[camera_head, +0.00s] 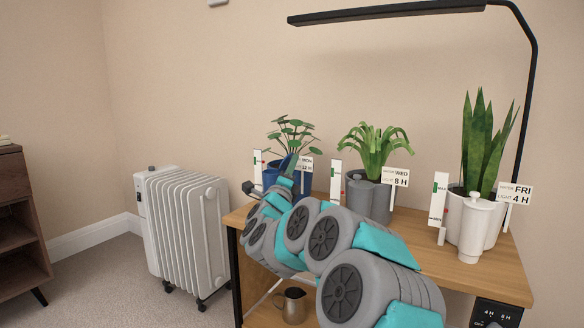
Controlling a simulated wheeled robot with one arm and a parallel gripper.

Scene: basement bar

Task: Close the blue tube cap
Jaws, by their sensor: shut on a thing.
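The blue pot (270,176) stands at the back left of the wooden table and holds a round-leaved plant. My gripper (290,165) is at this tube, in front of the plant. It is shut on the blue tube cap, which is mostly hidden by the gripper and wrist. The cap's exact angle to the tube opening cannot be made out.
A grey pot (379,199) with a grey tube and a white pot (492,222) with a white tube stand to the right. White marker sticks and label cards stand among the pots. A black lamp (385,12) hangs above. A white radiator (185,230) stands left of the table.

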